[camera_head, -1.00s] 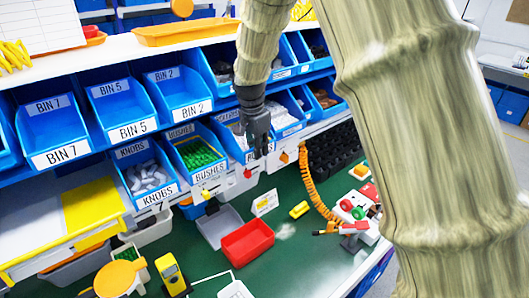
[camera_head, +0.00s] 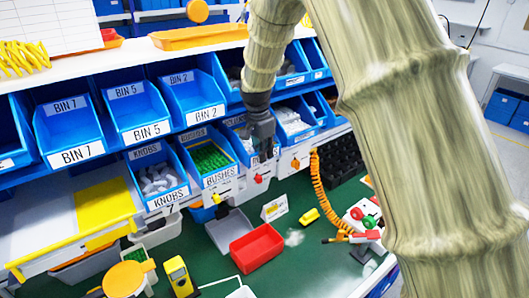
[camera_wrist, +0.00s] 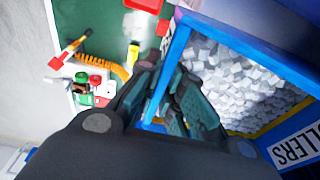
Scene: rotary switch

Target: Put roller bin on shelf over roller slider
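The roller bin (camera_wrist: 178,42) is a blue bin full of white rollers, with a ROLLERS label on its front, in the wrist view. My gripper (camera_wrist: 168,72) is at its side wall, with the rim between the fingertips. The fingers look closed in on that wall. In the head view my gripper (camera_head: 263,150) is in front of the lower bin row, right of the BUSHES bin (camera_head: 208,158), and partly hides the bin behind it. The roller slider is not clearly readable in either view.
The KNOBS bin (camera_head: 158,180) stands left of the bushes. A red tray (camera_head: 257,248) and a yellow part (camera_head: 309,216) lie on the green worktop below. My arm covers the right side.

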